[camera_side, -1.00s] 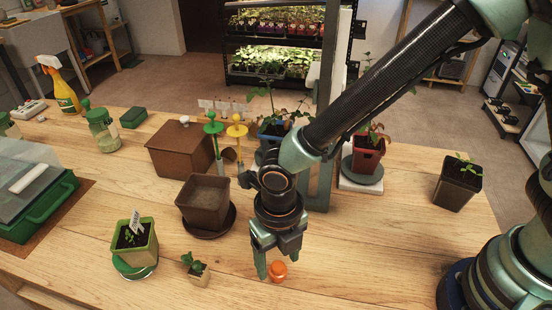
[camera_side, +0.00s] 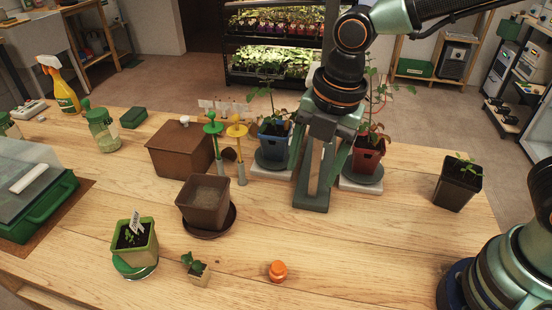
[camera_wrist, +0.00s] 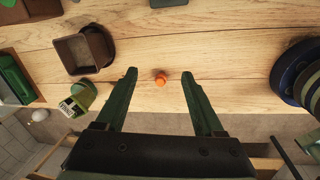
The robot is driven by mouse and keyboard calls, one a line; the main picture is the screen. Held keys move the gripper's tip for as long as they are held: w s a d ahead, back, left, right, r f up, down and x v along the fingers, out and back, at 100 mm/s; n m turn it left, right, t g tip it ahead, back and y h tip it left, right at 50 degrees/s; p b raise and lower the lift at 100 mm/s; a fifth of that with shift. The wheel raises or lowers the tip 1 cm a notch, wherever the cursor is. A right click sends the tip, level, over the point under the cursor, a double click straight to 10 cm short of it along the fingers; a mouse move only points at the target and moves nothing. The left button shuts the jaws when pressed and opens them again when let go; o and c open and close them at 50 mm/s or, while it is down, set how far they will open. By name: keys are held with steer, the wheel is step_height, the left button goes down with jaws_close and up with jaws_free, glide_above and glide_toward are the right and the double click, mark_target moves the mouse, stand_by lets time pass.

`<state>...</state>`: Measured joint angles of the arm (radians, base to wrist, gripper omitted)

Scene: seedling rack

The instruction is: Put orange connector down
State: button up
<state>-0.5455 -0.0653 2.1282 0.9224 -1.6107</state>
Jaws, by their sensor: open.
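The small orange connector (camera_side: 278,271) stands alone on the bare wooden table near its front edge in the side view.
A small seedling cube (camera_side: 196,270) and a green seedling pot (camera_side: 135,244) stand left of the connector. An empty brown pot (camera_side: 204,203) is behind them. The table right of the connector is clear.

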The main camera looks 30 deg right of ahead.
steer(key=s+d+r+m+t, duration=0.1)
steer(key=d+r+m+t, duration=0.1)
steer(key=d+m, duration=0.7)
steer(key=s+d+r+m+t+h, duration=0.1)
steer(key=d+r+m, duration=0.3)
steer(key=d+m, duration=0.5)
steer(key=m+t, duration=0.1)
steer(key=m, duration=0.5)
steer(key=shift+d+m, duration=0.35)
steer(key=shift+m, duration=0.05)
